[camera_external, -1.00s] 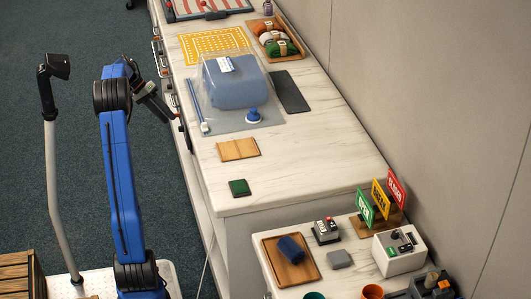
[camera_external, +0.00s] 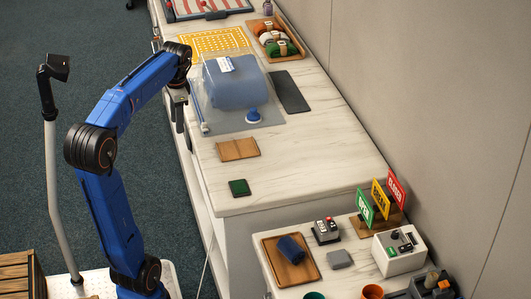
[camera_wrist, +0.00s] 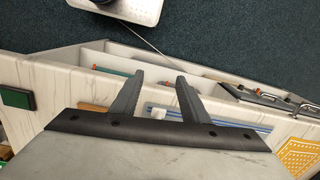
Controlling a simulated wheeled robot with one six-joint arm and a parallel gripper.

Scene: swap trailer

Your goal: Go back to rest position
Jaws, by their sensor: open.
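My gripper (camera_wrist: 150,98) is open and empty, with its two dark fingers apart in the wrist view. In the external view my gripper (camera_external: 178,112) hangs at the left edge of the long marble-topped counter (camera_external: 300,140), beside the clear bag with a blue folded item (camera_external: 235,85). My blue arm is raised and bent, reaching up and right from its base. In the wrist view the fingers point over the counter's edge and its open shelves (camera_wrist: 110,58), with the dark floor beyond.
A wooden board (camera_external: 238,149) and a green block (camera_external: 239,187) lie on the counter. A yellow perforated mat (camera_external: 213,42) and a tray of yarn (camera_external: 275,38) are farther back. A lower table at front right holds a tray (camera_external: 272,243) and signs (camera_external: 381,198).

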